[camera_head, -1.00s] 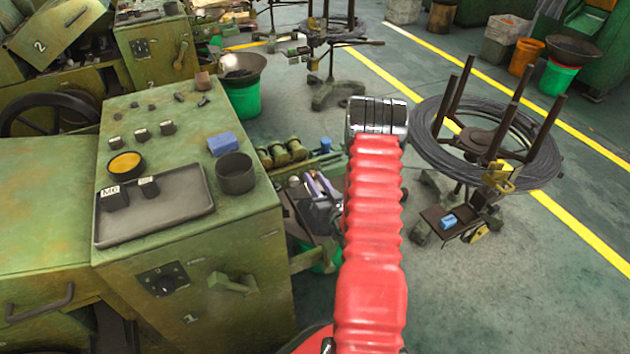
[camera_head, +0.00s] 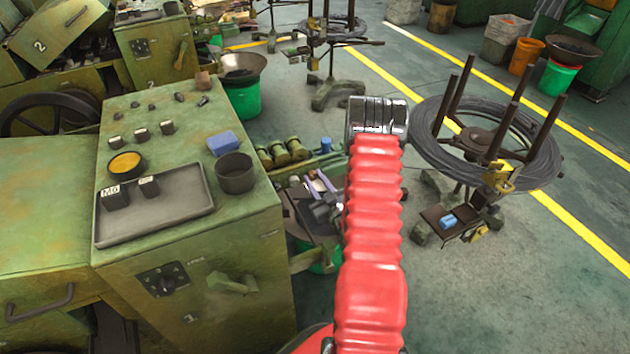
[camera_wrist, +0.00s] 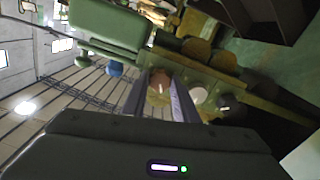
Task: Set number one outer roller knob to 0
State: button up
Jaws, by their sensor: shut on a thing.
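A row of small round knobs shows in the wrist view. The fingertips of my gripper (camera_wrist: 160,82) are on either side of a brownish knob (camera_wrist: 158,88) with a pale mark, shut on it. A whitish knob (camera_wrist: 197,95) and a dark knob (camera_wrist: 225,108) with a pale mark lie to its right, outside the fingers. In the head view, my gripper (camera_head: 315,181) is beside the roller unit at the right of machine 1, partly hidden by my red arm. The gripped knob cannot be made out there, and the scale around it is not readable.
Green rollers (camera_head: 281,154) and a blue part (camera_head: 326,145) sit just behind the gripper. Machine 1's green cabinet (camera_head: 225,312) stands at left with a grey tray (camera_head: 175,217) and dark cup (camera_head: 235,172) on top. A wire coil stand (camera_head: 545,165) is at right.

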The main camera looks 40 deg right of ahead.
jog(key=n, duration=0.4)
jog(key=shift+a+n, duration=0.15)
jog(key=shift+n, duration=0.15)
jog(key=n, duration=0.4)
jog(key=shift+n, duration=0.3)
jog(key=n, duration=0.4)
jog(key=shift+a+f+n, duration=0.1)
jog(key=shift+f+n, duration=0.05)
jog(key=shift+n, duration=0.15)
jog(key=n, duration=0.4)
jog(key=shift+f+n, duration=0.1)
jog(key=shift+n, duration=0.3)
jog(key=o, duration=0.8)
jog(key=shift+o, duration=1.3)
